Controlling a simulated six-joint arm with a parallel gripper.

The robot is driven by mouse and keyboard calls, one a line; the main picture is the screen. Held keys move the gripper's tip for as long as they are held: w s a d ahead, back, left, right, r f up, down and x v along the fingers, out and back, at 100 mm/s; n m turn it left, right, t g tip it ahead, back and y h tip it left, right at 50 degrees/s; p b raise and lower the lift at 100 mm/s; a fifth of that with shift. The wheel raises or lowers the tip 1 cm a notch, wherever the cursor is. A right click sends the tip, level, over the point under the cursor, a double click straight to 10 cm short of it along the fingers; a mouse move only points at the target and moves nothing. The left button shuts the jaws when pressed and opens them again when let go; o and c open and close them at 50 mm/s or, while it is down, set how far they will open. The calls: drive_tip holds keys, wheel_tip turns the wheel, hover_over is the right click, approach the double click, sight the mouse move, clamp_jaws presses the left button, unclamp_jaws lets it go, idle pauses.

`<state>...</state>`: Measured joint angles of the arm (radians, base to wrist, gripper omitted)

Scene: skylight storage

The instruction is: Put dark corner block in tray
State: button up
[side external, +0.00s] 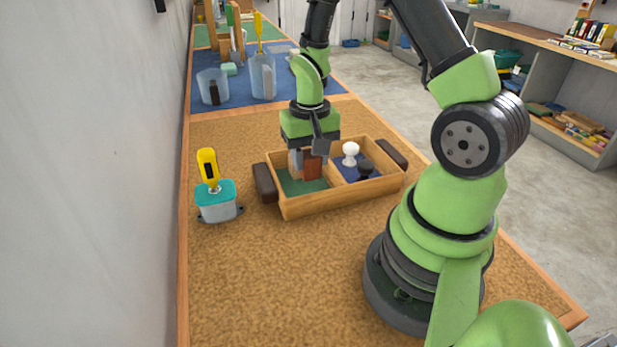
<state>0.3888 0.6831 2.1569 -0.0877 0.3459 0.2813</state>
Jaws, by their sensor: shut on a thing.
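The wooden tray (330,204) has dark end handles, a green-floored left compartment and a blue-floored right one. My gripper (309,153) points down over the back of the left compartment. It is shut on a dark reddish-brown block (313,168), which is low inside the tray walls; whether it touches the floor I cannot tell. A paler greyish-tan piece (295,165) shows just left of it, partly hidden. I cannot make out a corner shape on the held block. In the right compartment are a white knob-shaped piece (350,153) and a small black piece (366,168).
A yellow-handled tool (208,168) stands in a teal-topped holder (216,203) left of the tray. Clear containers (262,77) stand on a blue mat (310,93) farther back. The cork bench top (255,275) in front of the tray is clear.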

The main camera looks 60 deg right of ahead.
sight(310, 177)
drive_tip(key=shift+f, duration=2.5)
drive_tip(key=o, duration=1)
drive_tip(key=shift+f, duration=0.1)
